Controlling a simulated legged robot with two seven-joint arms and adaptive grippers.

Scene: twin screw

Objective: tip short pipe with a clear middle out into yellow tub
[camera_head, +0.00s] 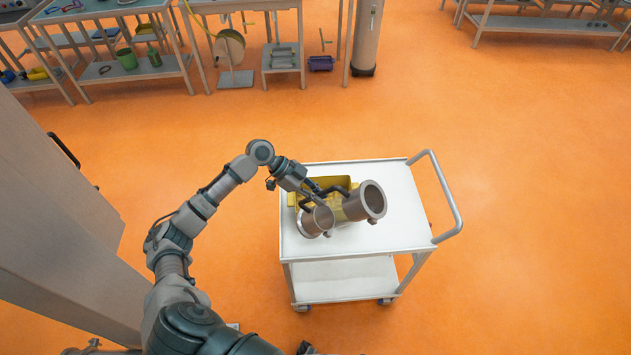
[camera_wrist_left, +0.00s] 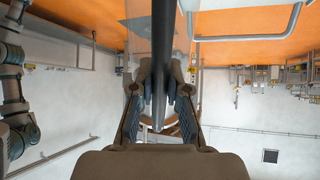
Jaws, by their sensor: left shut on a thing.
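My left gripper (camera_head: 314,190) is above the tub's left side, shut on a dark bar-like handle (camera_wrist_left: 159,60). The handle runs between both fingers in the left wrist view.
The white trolley (camera_head: 400,225) has bare top at its right and front, a lower shelf and a push handle (camera_head: 447,195) at right. Orange floor is open around it. A tall pale panel (camera_head: 60,180) stands at left; benches line the back.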

